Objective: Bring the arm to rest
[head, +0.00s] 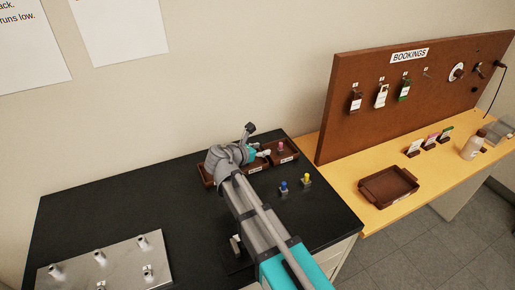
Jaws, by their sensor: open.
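My arm reaches from the bottom of the head view up over the black bench (120,205). Its wrist is bent over beside two small brown trays at the back of the bench. My gripper (263,153) shows small at the end of the wrist, open, close to the right tray (288,157). I see nothing held in it. The left tray (207,180) is mostly hidden behind my wrist. A pink-topped piece (281,146) stands in the right tray, just right of my gripper.
A blue-topped piece (283,187) and a yellow-topped piece (306,180) stand on the bench right of my arm. A metal plate with pegs (120,262) lies front left. A bookings board (400,110) and a brown tray (388,186) are on the right. The bench's left middle is clear.

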